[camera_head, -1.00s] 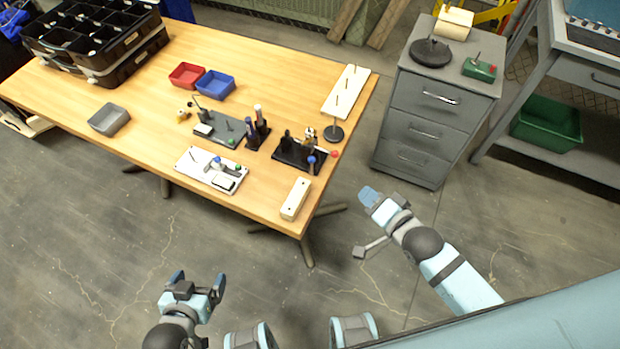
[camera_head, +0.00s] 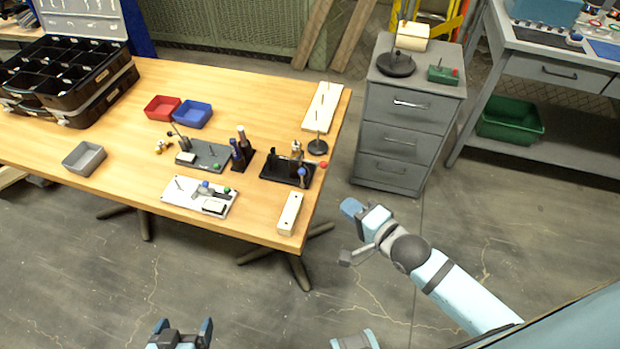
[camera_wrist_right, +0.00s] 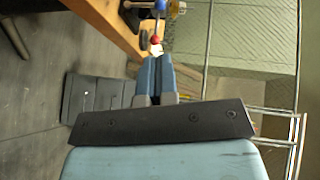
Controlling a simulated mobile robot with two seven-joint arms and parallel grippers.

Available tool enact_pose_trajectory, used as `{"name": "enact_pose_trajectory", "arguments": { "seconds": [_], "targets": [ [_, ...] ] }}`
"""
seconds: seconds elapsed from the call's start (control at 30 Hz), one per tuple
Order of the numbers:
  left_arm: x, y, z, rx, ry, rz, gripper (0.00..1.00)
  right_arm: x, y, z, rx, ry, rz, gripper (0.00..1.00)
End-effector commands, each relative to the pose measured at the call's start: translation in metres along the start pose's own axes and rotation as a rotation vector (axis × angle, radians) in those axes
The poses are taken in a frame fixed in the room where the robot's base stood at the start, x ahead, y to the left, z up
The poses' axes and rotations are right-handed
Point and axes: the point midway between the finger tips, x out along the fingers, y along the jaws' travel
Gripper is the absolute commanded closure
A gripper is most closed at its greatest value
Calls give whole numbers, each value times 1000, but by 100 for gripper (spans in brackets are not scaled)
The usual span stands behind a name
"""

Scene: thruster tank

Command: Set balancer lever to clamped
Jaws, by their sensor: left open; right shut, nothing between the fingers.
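The frames do not label the balancer lever. A black fixture (camera_head: 270,170) near the table's right edge carries a red-ball lever (camera_head: 322,165) sticking out to the right and a blue knob (camera_head: 302,172). In the right wrist view the red ball (camera_wrist_right: 155,40) and blue ball (camera_wrist_right: 160,5) show beyond the fingertips. A green box (camera_head: 437,76) with a red knob sits on the drawer cabinet. My right gripper (camera_head: 350,207) is shut and empty, off the table's right side, apart from the fixture. My left gripper (camera_head: 181,328) is open and empty at the bottom, over the floor.
On the wooden table (camera_head: 120,195) are a white plate (camera_head: 176,201) with knobs, a grey plate (camera_head: 216,152), a white block (camera_head: 290,213), red (camera_head: 161,108) and blue (camera_head: 191,114) bins and a grey tray (camera_head: 84,158). A grey drawer cabinet (camera_head: 398,145) stands to the right.

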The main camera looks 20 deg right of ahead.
Motion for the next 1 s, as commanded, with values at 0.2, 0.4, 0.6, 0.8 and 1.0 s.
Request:
{"name": "enact_pose_trajectory", "arguments": {
  "seconds": [0.2,0.4,0.6,0.8,1.0],
  "targets": [
    [0,0,0,0,0,0,8,12,0,0,0,0,-1,100],
    [0,0,1,0,-1,0,8,50,-2,0,-2,1,-4,100],
    [1,0,2,1,-2,0,8,93,-1,0,-1,1,-2,100],
    [1,-1,2,2,-3,0,8,125,0,0,-2,0,-1,100],
    [1,-1,2,2,-3,0,8,139,0,0,-1,0,0,100]
  ]
}}
